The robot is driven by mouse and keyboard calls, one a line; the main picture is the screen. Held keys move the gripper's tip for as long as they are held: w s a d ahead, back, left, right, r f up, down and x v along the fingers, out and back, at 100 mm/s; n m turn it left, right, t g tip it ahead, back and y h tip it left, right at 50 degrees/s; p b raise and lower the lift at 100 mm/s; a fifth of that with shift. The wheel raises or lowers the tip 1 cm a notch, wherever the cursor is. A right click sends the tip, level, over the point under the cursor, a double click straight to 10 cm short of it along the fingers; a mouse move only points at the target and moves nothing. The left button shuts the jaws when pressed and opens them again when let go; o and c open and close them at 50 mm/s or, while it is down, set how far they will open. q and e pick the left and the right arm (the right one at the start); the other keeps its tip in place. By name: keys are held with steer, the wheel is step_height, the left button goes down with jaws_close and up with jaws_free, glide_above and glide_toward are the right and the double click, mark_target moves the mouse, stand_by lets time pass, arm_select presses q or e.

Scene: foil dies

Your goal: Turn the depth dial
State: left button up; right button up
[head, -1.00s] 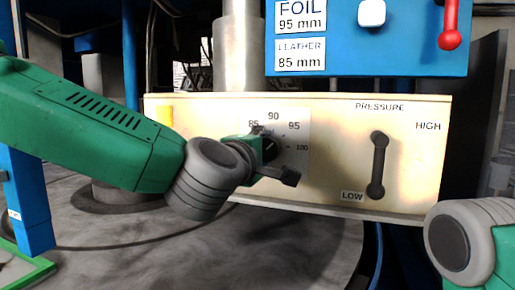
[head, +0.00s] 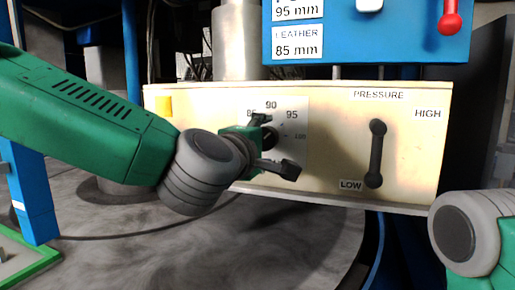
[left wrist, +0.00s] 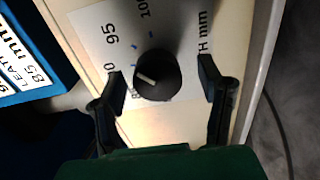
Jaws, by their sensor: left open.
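The depth dial (left wrist: 158,76) is a round black knob with a pale pointer line, on a white scale plate marked 85, 90, 95, 100 (head: 295,117). In the left wrist view the pointer slants toward the upper left, toward the lower numbers. My left gripper (left wrist: 163,84) is open, with one finger on each side of the dial and a visible gap to both. In the head view my left gripper (head: 274,142) stands in front of the dial and hides much of it. My right gripper is out of view; only part of my right arm shows.
The cream panel (head: 335,110) also carries a black pressure lever (head: 376,153), down at LOW. Above is a blue panel (head: 390,48) with labels FOIL 95 mm and LEATHER 85 mm, a white button (head: 369,4) and a red lever (head: 449,20).

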arm_select(q)
steer(key=d+v, duration=0.1)
steer(key=v, duration=0.9)
steer(key=shift+s, duration=0.3)
